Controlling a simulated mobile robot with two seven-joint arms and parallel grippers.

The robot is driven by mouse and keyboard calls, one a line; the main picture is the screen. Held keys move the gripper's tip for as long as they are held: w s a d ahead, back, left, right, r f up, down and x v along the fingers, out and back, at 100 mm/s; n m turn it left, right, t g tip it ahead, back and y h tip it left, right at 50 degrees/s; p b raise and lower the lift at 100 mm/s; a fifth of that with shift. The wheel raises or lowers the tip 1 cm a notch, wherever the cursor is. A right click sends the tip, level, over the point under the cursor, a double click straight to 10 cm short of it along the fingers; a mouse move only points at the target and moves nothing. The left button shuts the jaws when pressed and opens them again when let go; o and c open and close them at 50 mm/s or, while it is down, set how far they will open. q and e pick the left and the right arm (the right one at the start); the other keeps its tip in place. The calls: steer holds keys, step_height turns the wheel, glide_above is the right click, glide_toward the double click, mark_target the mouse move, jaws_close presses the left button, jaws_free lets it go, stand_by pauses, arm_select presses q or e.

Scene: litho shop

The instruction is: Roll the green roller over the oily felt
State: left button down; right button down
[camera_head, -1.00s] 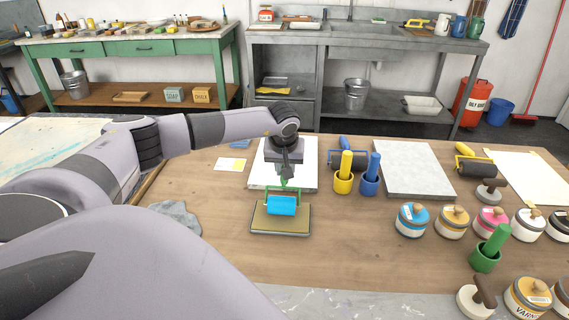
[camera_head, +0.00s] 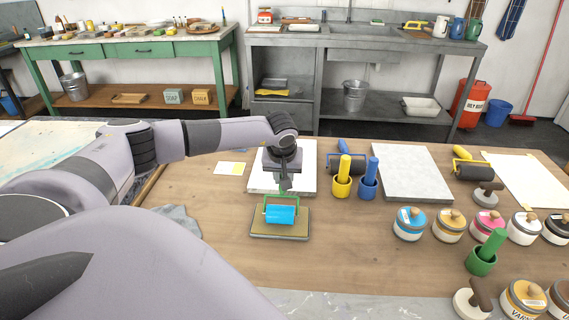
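The green roller (camera_head: 280,214) has a green frame and a bright blue, ink-coloured drum. The oily felt (camera_head: 260,233) is a tan pad in a dark, flat tray on the wooden table. The drum is over the middle of the felt and appears to rest on it. My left gripper (camera_head: 284,184) points down behind the felt and appears shut on the roller's handle, which it mostly hides. My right gripper is not in view.
A white slab (camera_head: 258,181) lies behind the felt. Yellow (camera_head: 342,187) and blue (camera_head: 368,190) holders with upright handles stand to its right. A grey stone slab (camera_head: 413,172) and several ink tins (camera_head: 409,226) are further right. A grey cloth (camera_head: 180,217) lies left.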

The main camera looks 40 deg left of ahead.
arm_select(q)
steer(key=shift+s+d+r+p, duration=0.1)
steer(key=shift+s+d+p, duration=0.2)
steer(key=shift+s+d, duration=0.65)
steer(key=shift+s, duration=0.05)
steer(key=shift+w+a+f+b, duration=0.3)
steer(key=shift+w+a+b, duration=0.3)
steer(key=shift+w+a, duration=0.3)
steer(key=shift+w+a+r, duration=0.1)
steer(key=shift+w+a, duration=0.1)
steer(key=shift+w, duration=0.25)
steer(key=shift+w+a+b, duration=1.05)
steer(key=shift+w, duration=0.2)
steer(key=shift+r, duration=0.15)
